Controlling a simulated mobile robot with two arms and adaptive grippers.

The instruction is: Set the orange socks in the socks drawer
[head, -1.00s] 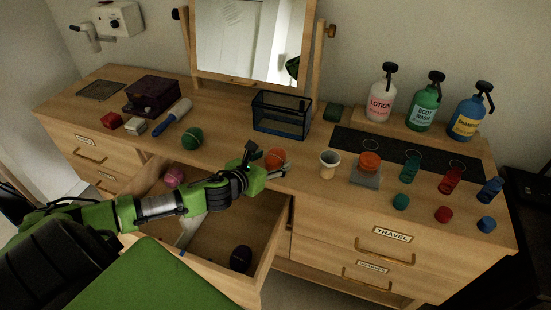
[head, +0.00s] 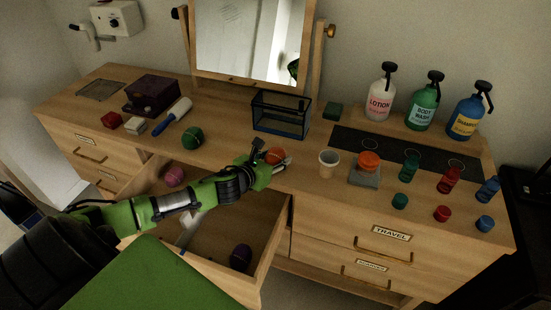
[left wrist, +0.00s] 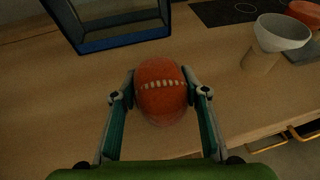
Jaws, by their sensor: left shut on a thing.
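The orange socks (head: 276,155) are a rolled ball on the dresser top near its front edge. My left gripper (head: 272,161) is shut on them. In the left wrist view the orange socks (left wrist: 161,88) sit between the two fingers (left wrist: 161,97), one on each side. The open drawer (head: 268,250) is below my left arm. It holds a dark purple sock ball (head: 241,257), a pink sock ball (head: 174,176) and a pale flat item partly hidden by my arm. A green sock ball (head: 192,139) lies on the dresser top. My right gripper is not in view.
A dark mesh bin (head: 281,115) stands just behind the orange socks. Several bottles and caps fill the right side. A mirror (head: 250,40) stands at the back.

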